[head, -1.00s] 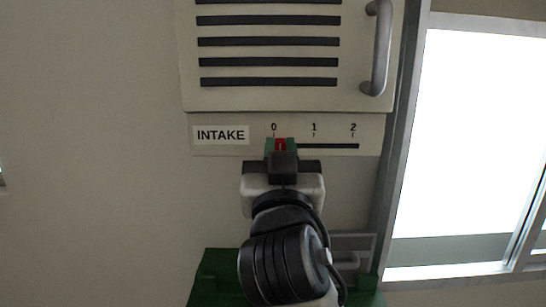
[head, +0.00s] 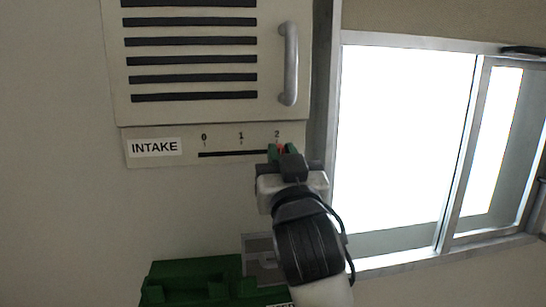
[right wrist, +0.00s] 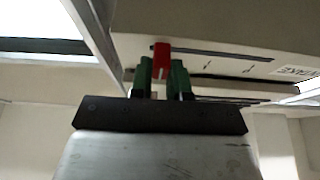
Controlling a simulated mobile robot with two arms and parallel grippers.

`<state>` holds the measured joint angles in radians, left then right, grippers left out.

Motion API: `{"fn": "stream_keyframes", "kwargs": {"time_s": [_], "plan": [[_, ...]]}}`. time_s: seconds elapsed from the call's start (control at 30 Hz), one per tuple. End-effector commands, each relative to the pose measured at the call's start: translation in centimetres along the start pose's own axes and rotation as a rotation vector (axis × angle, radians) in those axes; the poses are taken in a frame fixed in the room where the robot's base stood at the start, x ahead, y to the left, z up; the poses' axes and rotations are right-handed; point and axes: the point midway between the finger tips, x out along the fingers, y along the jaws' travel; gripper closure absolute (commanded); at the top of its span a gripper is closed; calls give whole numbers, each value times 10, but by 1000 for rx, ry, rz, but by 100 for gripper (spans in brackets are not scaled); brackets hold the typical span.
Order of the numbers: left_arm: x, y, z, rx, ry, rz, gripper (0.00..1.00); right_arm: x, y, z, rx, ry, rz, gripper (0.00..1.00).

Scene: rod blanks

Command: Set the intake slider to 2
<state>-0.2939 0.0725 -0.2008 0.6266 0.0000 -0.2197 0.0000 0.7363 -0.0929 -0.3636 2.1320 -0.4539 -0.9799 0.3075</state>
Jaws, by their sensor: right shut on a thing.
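The intake slider's red knob (head: 282,149) sits at the right end of its dark slot (head: 235,154), just under the mark 2. The slot runs along a pale strip with the marks 0, 1 and 2 and the label INTAKE (head: 155,147). My right gripper (head: 281,153) is shut on the red knob, its green fingertips on either side. The right wrist view shows the red knob (right wrist: 161,55) between the green fingers, which hide part of it. My left gripper is not in view.
Above the strip is a vented panel (head: 190,110) with a grey handle (head: 290,65). A bright window (head: 405,140) is at the right. A green box (head: 195,280) stands below. The wall at the left is bare.

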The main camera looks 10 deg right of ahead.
Motion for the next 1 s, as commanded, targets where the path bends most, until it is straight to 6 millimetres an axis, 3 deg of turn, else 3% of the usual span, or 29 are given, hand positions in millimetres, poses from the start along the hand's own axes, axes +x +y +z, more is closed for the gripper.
{"fn": "stream_keyframes", "kwargs": {"time_s": [0.13,0.17,0.3,0.67,1.0], "plan": [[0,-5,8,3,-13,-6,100,1,1,0,-4,0,5,100],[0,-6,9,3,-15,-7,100,1,1,0,-4,0,5,79],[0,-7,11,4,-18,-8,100,0,1,0,-3,0,3,57],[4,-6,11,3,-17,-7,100,-6,0,1,-1,1,0,57],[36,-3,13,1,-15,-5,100,-69,1,4,2,3,0,57]]}}
